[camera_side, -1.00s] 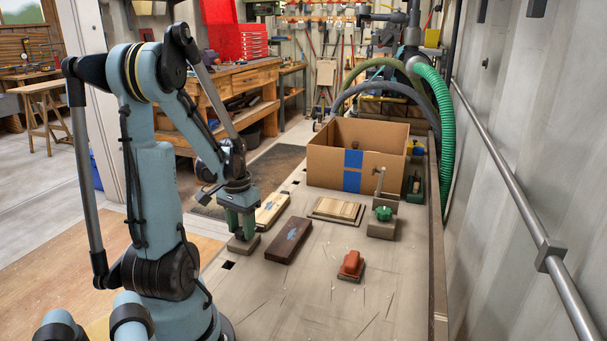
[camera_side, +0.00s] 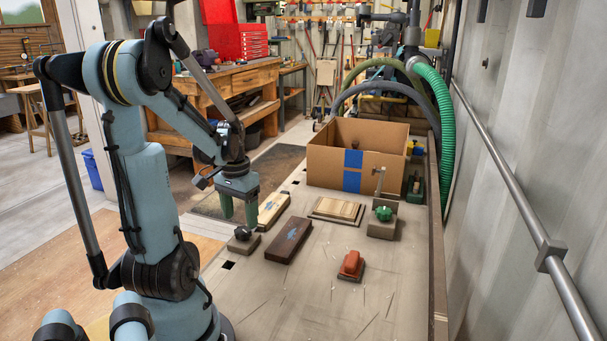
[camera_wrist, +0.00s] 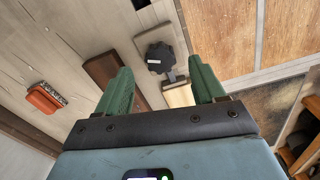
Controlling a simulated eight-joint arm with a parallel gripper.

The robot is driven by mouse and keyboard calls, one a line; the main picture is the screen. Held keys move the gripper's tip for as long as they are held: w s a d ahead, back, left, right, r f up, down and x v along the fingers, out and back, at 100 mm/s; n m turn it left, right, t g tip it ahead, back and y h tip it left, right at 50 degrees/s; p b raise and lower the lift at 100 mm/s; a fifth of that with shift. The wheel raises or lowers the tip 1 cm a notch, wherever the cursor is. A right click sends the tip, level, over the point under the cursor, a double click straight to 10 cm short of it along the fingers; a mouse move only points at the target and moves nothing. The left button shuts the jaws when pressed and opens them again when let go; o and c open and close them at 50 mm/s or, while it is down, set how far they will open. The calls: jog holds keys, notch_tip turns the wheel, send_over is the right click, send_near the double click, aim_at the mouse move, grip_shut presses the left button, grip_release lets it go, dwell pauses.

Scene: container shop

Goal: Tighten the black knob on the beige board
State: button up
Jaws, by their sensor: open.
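The black knob (camera_side: 242,232) is a lobed knob on top of a small beige board (camera_side: 249,247) at the left edge of the bench. In the wrist view the knob (camera_wrist: 160,57) shows from above, with the beige board (camera_wrist: 181,42) around it. My gripper (camera_side: 239,219) has green fingers and is open and empty, above the knob and apart from it. In the wrist view the fingers of my gripper (camera_wrist: 160,70) stand wide apart, one on either side of the knob in the picture.
A dark brown block (camera_side: 287,241) and a pale wooden block (camera_side: 272,210) lie close to the board. A green-knobbed fixture (camera_side: 382,229), an orange-red tool (camera_side: 350,265), a slatted board (camera_side: 337,210) and a cardboard box (camera_side: 327,166) stand further right. The front bench is mostly clear.

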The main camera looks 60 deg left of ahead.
aim_at(245, 231)
notch_tip(245, 231, up, 8)
jog(key=shift+r, duration=0.15)
dwell(0.4)
jog(key=w+d+m+t, duration=0.3)
jog(key=w+d, duration=0.3)
jog(key=d, duration=0.7)
jog(key=w+d+f+m+t, duration=0.1)
jog(key=w+d+m+t, duration=0.2)
jog(key=d, duration=1)
jog(key=w+t, duration=0.1)
jog(key=w, duration=0.2)
jog(key=shift+w+f+m, duration=0.15)
jog(key=shift+f+m, duration=0.1)
jog(key=shift+m, duration=0.05)
